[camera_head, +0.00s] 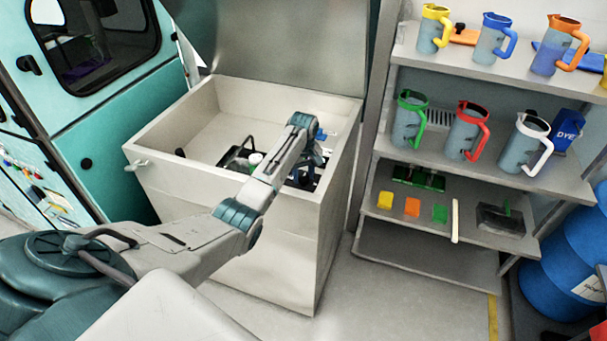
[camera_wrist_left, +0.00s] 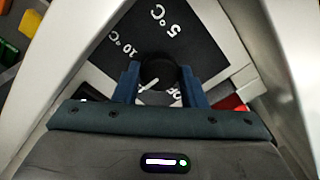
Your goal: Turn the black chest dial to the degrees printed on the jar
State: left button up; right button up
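The black dial (camera_wrist_left: 158,70) shows in the left wrist view, with a white pointer line toward the lower left. Around it is a dark scale plate (camera_wrist_left: 190,50) printed "5 °C" and "10 °C"; another marking at the bottom is partly hidden. My left gripper (camera_wrist_left: 160,82) has its blue fingers on both sides of the dial, seemingly against it. In the head view the left gripper (camera_head: 312,160) is over the right side of the open chest (camera_head: 235,215); the dial is hidden there. A small white-topped item (camera_head: 256,158) in the chest may be the jar; no print is legible.
The chest's lid (camera_head: 285,45) stands raised behind it. A shelf rack (camera_head: 440,255) with several coloured jugs stands at right, beside a blue barrel (camera_head: 565,265). A teal cabinet or door (camera_head: 115,115) is at left. Floor is clear between chest and rack.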

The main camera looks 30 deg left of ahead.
pick_arm(q)
jog(key=c, duration=0.3)
jog(key=shift+c, duration=0.2)
